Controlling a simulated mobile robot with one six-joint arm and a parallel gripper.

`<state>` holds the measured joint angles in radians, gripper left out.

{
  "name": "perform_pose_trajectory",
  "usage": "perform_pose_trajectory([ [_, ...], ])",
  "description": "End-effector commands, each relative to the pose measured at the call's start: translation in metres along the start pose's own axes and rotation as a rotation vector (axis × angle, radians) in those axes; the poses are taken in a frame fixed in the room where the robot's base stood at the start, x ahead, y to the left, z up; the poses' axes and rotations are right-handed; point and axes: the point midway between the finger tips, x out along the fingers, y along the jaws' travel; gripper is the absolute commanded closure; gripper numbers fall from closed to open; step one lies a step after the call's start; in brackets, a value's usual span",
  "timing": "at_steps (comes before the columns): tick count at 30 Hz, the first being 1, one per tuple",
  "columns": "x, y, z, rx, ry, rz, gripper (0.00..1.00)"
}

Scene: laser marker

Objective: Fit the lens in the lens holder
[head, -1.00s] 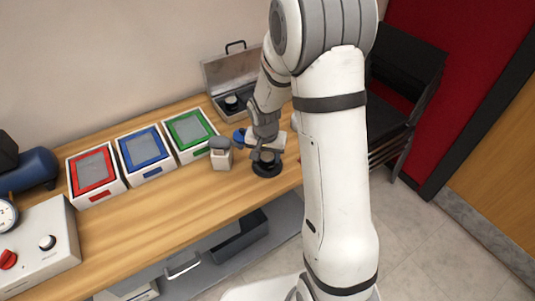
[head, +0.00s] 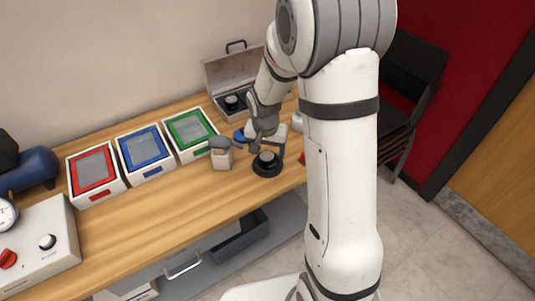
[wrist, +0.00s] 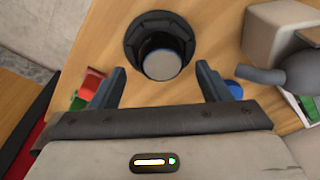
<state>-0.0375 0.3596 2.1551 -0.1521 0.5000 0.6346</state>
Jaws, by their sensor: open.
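A dark cylinder with a grey top, which looks like the lens (head: 267,157), stands upright in the middle of a black, wide-flanged base, which looks like the lens holder (head: 260,172), on the wooden bench. In the wrist view the lens (wrist: 162,62) sits within the ring of the holder (wrist: 136,42). Whether it is fully seated I cannot tell. My gripper (head: 262,145) is just above the lens. In the wrist view my gripper (wrist: 161,72) is open and empty, its two dark fingers apart, with the lens beyond and between their tips.
A small beige container with a grey spout (head: 221,158) stands close left of the holder. Red (head: 95,174), blue (head: 145,152) and green (head: 190,134) framed trays line the bench. An open grey case (head: 238,82) holding a dark round piece is behind. The bench front is clear.

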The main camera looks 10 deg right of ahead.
Motion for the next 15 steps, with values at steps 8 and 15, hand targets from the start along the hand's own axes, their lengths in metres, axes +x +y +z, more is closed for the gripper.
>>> perform_pose_trajectory([
  [8,-0.060,0.000,-0.001,0.000,0.005,-0.003,0.30],
  [15,-0.089,0.000,0.000,0.001,0.002,-0.002,0.30],
])
